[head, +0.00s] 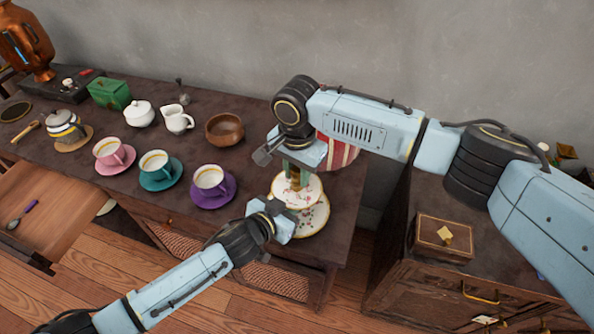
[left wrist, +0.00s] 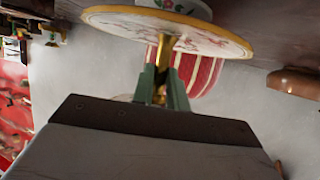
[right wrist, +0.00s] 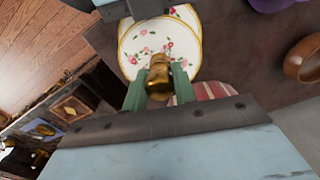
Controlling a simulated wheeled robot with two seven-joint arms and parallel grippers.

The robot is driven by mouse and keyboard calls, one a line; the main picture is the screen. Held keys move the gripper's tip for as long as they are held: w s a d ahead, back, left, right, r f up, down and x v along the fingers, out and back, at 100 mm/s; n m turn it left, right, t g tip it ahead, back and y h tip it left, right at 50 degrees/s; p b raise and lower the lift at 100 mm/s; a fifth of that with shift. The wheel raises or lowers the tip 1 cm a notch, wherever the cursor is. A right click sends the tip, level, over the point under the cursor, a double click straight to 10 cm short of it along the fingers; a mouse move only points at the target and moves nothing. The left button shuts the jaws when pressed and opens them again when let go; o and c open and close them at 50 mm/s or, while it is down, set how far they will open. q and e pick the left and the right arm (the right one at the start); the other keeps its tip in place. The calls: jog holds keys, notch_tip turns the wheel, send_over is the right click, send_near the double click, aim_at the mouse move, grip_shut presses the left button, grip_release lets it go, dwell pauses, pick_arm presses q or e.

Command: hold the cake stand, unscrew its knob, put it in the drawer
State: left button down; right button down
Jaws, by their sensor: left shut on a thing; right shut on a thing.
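The cake stand (head: 312,222) has two white floral plates with gold rims on a gold post, near the table's front right. My left gripper (head: 282,212) reaches in from its left side. In the left wrist view its green fingers (left wrist: 161,88) are shut on the gold post beside a plate. My right gripper (head: 296,168) comes down from above, its green fingers shut on the gold knob (right wrist: 159,76) over the upper plate (right wrist: 150,45). Whether the knob is still joined to the post cannot be told. An open wooden drawer (head: 65,200) is at the far left.
A spoon with a purple handle (head: 30,207) lies in the drawer. Pink, teal and purple cups (head: 209,178), a wooden bowl (head: 225,130) and white pots stand left of the stand. A red-striped object (head: 343,152) is behind it. A cabinet with a box (head: 445,236) is right.

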jog(key=n, duration=2.1)
jog(key=shift+n, duration=0.4)
jog(key=n, duration=0.5)
jog(key=shift+r+n, duration=0.1)
jog(key=shift+n, duration=0.2)
jog(key=n, duration=0.3)
jog(key=shift+n, duration=0.3)
jog(key=n, duration=0.3)
jog(key=shift+n, duration=0.4)
jog(key=n, duration=0.5)
jog(key=shift+n, duration=0.3)
jog(key=n, duration=0.5)
jog(key=shift+n, duration=0.3)
jog(key=n, duration=0.6)
jog(key=shift+n, duration=0.4)
jog(key=shift+r, duration=0.2)
